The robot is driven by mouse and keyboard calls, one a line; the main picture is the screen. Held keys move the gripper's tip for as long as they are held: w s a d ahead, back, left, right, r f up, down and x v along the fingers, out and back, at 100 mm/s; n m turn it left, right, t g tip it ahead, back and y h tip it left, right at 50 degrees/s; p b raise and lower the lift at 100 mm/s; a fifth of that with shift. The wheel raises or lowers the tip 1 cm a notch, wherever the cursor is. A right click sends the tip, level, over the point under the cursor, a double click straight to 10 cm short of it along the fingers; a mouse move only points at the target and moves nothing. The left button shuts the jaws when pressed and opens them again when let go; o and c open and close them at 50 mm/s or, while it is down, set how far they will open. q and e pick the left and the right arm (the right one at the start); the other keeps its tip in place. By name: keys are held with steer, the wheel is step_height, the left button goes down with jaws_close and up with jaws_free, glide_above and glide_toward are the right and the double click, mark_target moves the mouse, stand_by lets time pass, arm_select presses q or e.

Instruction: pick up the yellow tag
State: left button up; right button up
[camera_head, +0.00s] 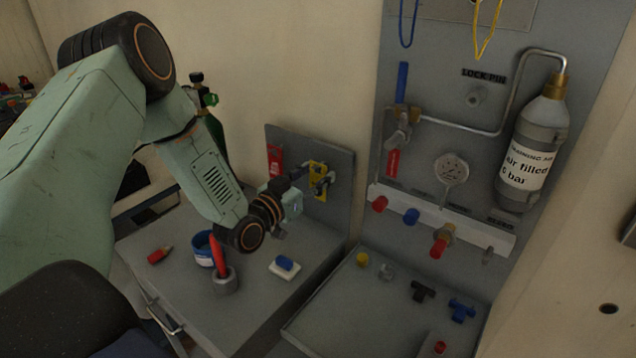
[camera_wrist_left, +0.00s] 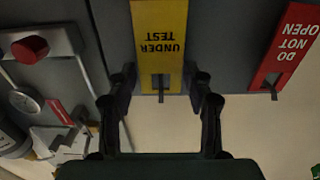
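The yellow tag (camera_head: 318,169) hangs on a small grey upright board above the left bench. In the left wrist view the yellow tag (camera_wrist_left: 160,30) reads "UNDER TEST" upside down, with a small dark peg or hook at its end. My left gripper (camera_head: 320,182) is at the tag. In the left wrist view the left gripper (camera_wrist_left: 162,88) is open, one finger on each side of the tag's near end, with gaps between fingers and tag. Contact is not visible. My right gripper is not in view.
A red "DO NOT OPEN" tag (camera_wrist_left: 286,45) hangs beside the yellow one. On the bench are a red marker in a grey holder (camera_head: 225,281), a blue-and-white block (camera_head: 285,267) and a red item (camera_head: 159,255). The gauge panel (camera_head: 440,95) stands to the right.

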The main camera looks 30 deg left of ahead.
arm_select(q)
steer(key=shift+w, duration=0.1)
steer(key=c, duration=0.3)
steer(key=shift+s+r, duration=0.15)
steer(key=shift+s, duration=0.05)
steer(key=shift+c, duration=0.6)
